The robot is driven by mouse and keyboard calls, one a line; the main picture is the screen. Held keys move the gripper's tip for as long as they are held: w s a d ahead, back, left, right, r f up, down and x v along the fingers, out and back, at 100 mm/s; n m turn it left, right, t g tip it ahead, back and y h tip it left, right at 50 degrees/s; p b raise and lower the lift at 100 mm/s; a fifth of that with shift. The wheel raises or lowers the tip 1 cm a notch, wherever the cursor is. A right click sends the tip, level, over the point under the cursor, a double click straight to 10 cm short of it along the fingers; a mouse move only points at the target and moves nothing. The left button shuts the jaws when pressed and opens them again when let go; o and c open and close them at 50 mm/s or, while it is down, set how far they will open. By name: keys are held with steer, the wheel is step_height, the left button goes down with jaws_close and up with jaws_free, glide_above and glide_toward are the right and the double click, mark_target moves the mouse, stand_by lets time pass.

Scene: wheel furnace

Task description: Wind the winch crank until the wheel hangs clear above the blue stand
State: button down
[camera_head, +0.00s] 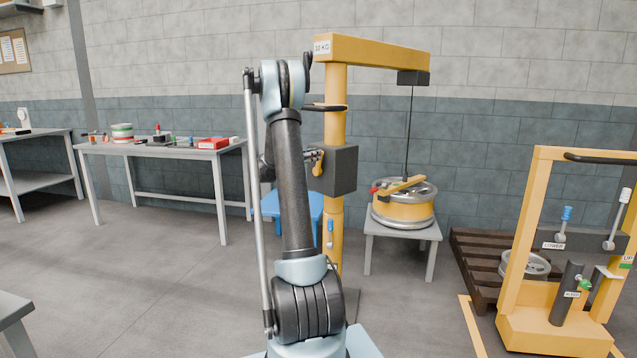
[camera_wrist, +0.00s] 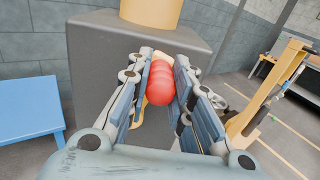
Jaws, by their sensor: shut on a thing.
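The winch is a dark grey box (camera_head: 341,168) on the yellow crane post. My gripper (camera_wrist: 163,60) is shut on the red crank handle (camera_wrist: 160,86), with a finger on each side of it. The crank's yellow arm (camera_head: 318,165) shows beside the winch in the head view. The yellow and silver wheel (camera_head: 404,212) is at the grey table, seemingly resting on its top, with a yellow lifting bar (camera_head: 402,186) on the cable (camera_head: 408,130). The blue stand (camera_head: 271,204) is left of the post, partly hidden by my arm; it also shows in the wrist view (camera_wrist: 25,110).
The crane boom (camera_head: 375,52) reaches right over the grey table (camera_head: 431,234). A yellow frame with levers (camera_head: 527,240) and a wooden pallet (camera_head: 478,268) stand at right. A workbench (camera_head: 165,150) with small items is at back left. Floor at left is clear.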

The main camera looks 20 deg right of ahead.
steer(key=shift+s+f, duration=0.1)
steer(key=shift+f, duration=0.05)
steer(key=s+f, duration=0.1)
steer(key=s, duration=0.1)
steer(key=s+d+f, duration=0.1)
steer(key=s+f, duration=0.1)
steer(key=shift+d+f, duration=0.1)
steer(key=shift+d, duration=0.1)
stand_by(0.4)
steer(key=shift+s+d+f, duration=0.1)
steer(key=shift+s+f, duration=0.15)
steer(key=shift+f, duration=0.6)
steer(key=shift+s+d+f, duration=0.1)
steer(key=shift+s+f, duration=0.2)
steer(key=shift+f, duration=0.6)
steer(key=shift+s+d+f, duration=0.1)
steer(key=shift+s+f, duration=0.15)
steer(key=shift+f, duration=0.6)
